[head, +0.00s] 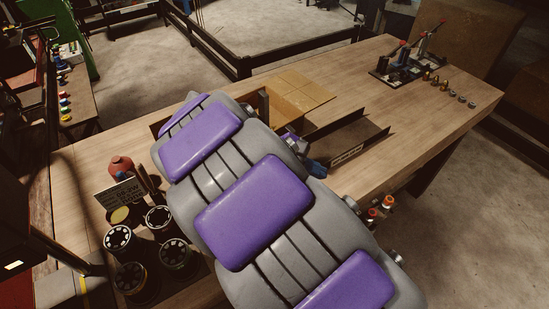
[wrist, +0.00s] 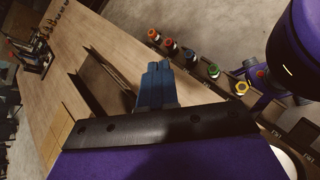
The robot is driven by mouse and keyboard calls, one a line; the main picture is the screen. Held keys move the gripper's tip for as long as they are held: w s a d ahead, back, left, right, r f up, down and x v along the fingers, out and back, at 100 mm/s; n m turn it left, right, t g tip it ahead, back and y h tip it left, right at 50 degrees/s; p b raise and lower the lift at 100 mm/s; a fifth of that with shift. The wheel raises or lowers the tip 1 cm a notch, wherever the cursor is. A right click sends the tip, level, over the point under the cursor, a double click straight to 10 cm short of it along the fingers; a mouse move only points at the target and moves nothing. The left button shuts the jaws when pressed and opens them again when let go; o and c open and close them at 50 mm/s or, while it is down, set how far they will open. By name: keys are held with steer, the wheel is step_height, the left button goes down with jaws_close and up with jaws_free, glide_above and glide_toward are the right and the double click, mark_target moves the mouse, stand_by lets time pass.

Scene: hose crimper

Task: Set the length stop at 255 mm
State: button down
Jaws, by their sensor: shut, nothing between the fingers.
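My gripper (wrist: 157,85) shows as blue fingers in the wrist view, closed together with nothing between them. In the head view its blue tip (head: 317,169) sits at the near left end of a dark trough (head: 376,133) on the bench, seemingly above it; contact cannot be told. The trough has upright dark walls and a pale label (head: 346,155) with print too small to read. In the wrist view the trough (wrist: 104,84) lies left of the fingers. I cannot pick out the length stop or its scale; my arm hides the middle of the bench.
An open cardboard box (head: 297,93) stands behind the trough. A clamp fixture (head: 404,65) with small fittings is at the far right. Dark round dies (head: 158,218) and a red bottle (head: 121,168) are at left. Coloured fittings (wrist: 190,58) line the bench edge. Bare wood (head: 437,105) lies right.

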steer(key=w+a+f+n+t+b, duration=0.1)
steer(key=w+a+f+n+t, duration=0.15)
steer(key=a, duration=0.45)
steer(key=w+a+f+n+t+h, duration=0.1)
steer(key=w+a+f+n+t, duration=0.1)
steer(key=a+f+n, duration=0.3)
steer(key=w+a+n+t+b, duration=0.1)
steer(key=w+a+n+t, duration=0.15)
steer(key=a, duration=0.55)
steer(key=b+x, duration=0.1)
steer(key=x, duration=0.3)
steer(key=b+x, duration=0.1)
steer(key=x, duration=0.2)
steer(key=r+b+x, duration=0.1)
steer(key=x, duration=0.3)
steer(key=shift+s+d+f, duration=0.15)
steer(key=shift+d+f, duration=0.05)
steer(key=shift+d, duration=0.45)
steer(key=shift+w+d+r+b, duration=0.1)
steer(key=shift+w+d+b, duration=0.25)
steer(key=shift+w+d, duration=0.15)
steer(key=shift+d, duration=0.15)
steer(key=shift+w+d+r+p, duration=0.1)
steer(key=shift+r+p, duration=0.05)
steer(key=shift+p, duration=0.25)
steer(key=shift+w+d+p, duration=0.2)
steer(key=shift+d+p, duration=0.05)
steer(key=shift+p, duration=0.55)
steer(key=shift+w+d, duration=0.1)
steer(key=shift+d, duration=0.1)
